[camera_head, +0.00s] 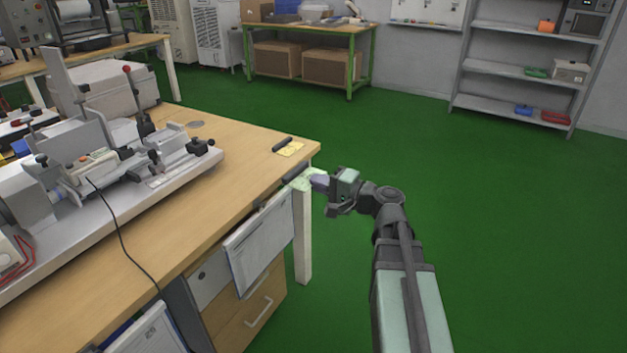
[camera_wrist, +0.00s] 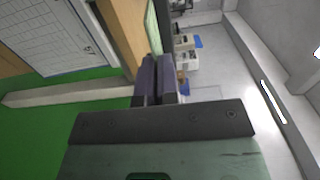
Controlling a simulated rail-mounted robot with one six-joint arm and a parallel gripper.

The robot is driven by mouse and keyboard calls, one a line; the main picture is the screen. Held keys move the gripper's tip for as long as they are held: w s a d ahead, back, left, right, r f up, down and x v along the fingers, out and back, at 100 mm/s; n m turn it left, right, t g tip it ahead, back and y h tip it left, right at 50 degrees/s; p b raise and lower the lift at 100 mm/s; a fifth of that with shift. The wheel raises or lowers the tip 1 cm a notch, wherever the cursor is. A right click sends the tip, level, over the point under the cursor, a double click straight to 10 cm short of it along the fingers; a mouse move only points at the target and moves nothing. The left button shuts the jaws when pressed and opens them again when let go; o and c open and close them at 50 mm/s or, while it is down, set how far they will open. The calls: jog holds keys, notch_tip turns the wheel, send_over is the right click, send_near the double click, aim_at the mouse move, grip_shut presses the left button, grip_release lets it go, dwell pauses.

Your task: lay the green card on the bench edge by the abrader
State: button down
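The pale green card (camera_head: 301,181) is at the near right corner of the bench (camera_head: 235,165), overlapping its edge in the head view. I cannot tell whether it touches the top. In the wrist view the card (camera_wrist: 151,40) shows as a thin strip running out from between my fingers. My gripper (camera_head: 319,182) comes from the right, just off the bench edge. In the wrist view its two dark fingers (camera_wrist: 159,82) are close together on the card's near end. The abrader seems to be the grey-white machine (camera_head: 100,165) on the bench's left part.
A yellow card (camera_head: 291,149) and a dark bar (camera_head: 282,144) lie near the bench corner; another dark bar (camera_head: 296,171) is by the green card. Clipboards (camera_head: 258,243) hang on the bench front above drawers (camera_head: 248,305). Green floor to the right is clear.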

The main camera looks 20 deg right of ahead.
notch_tip(320, 180, up, 27)
jog(key=p, duration=2.7)
jog(key=shift+r, duration=0.15)
jog(key=shift+a, duration=0.1)
